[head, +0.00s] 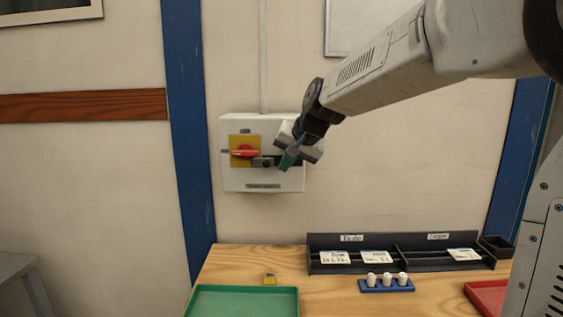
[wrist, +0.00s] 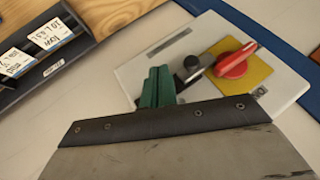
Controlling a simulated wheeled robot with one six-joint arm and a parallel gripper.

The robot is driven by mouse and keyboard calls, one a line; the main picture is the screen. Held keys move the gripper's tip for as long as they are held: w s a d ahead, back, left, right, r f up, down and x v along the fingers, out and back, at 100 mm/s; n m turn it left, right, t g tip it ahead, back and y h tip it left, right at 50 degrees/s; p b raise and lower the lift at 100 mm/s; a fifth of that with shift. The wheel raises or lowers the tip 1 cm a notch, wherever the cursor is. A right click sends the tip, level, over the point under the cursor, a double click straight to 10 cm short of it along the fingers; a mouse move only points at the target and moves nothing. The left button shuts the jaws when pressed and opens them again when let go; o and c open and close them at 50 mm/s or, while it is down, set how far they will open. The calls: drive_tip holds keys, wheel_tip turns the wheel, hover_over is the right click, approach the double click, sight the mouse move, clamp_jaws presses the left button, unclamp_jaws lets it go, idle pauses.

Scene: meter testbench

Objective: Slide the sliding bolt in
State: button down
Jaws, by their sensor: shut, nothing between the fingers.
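The sliding bolt (head: 263,161) is a dark bar with a knob on the front of the white wall box, just right of the red rotary handle (head: 244,151) on its yellow plate. In the wrist view the bolt's round black knob (wrist: 188,67) stands on a grey bar beside the red handle (wrist: 235,63). My gripper (head: 287,161) has green fingers and is in front of the box's right part. In the wrist view the closed fingers (wrist: 157,87) are empty and appear left of the knob. I cannot tell whether they touch the bolt. The gripper hides the bolt's right end in the head view.
Below the box is a wooden bench (head: 240,263) with a green tray (head: 245,301), a small yellow padlock-like item (head: 269,280), a black card rack (head: 400,262), a blue holder (head: 386,286) with white pieces, and a red tray (head: 485,297). A blue post (head: 187,120) stands left of the box.

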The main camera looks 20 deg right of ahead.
drive_tip(key=d+v, duration=0.1)
drive_tip(key=v, duration=0.9)
drive_tip(key=shift+s+f, duration=0.15)
drive_tip(key=shift+s, duration=0.3)
drive_tip(key=shift+d, duration=0.1)
drive_tip(key=s+a+f+n+g, duration=0.1)
drive_tip(key=s+f+n+g, duration=0.1)
drive_tip(key=s+f, duration=0.4)
drive_tip(key=s+a+f+n+g+h, duration=0.1)
drive_tip(key=s+f, duration=0.5)
drive_tip(key=s, duration=0.9)
drive_tip(key=s+a+f+n+g+h, duration=0.1)
drive_tip(key=s+f+n+g, duration=0.1)
drive_tip(key=s+f, duration=0.4)
drive_tip(key=s+g, duration=0.1)
drive_tip(key=s, duration=0.3)
drive_tip(key=shift+s+f+n, duration=0.25)
drive_tip(key=shift+f+n, duration=0.05)
drive_tip(key=shift+f, duration=0.05)
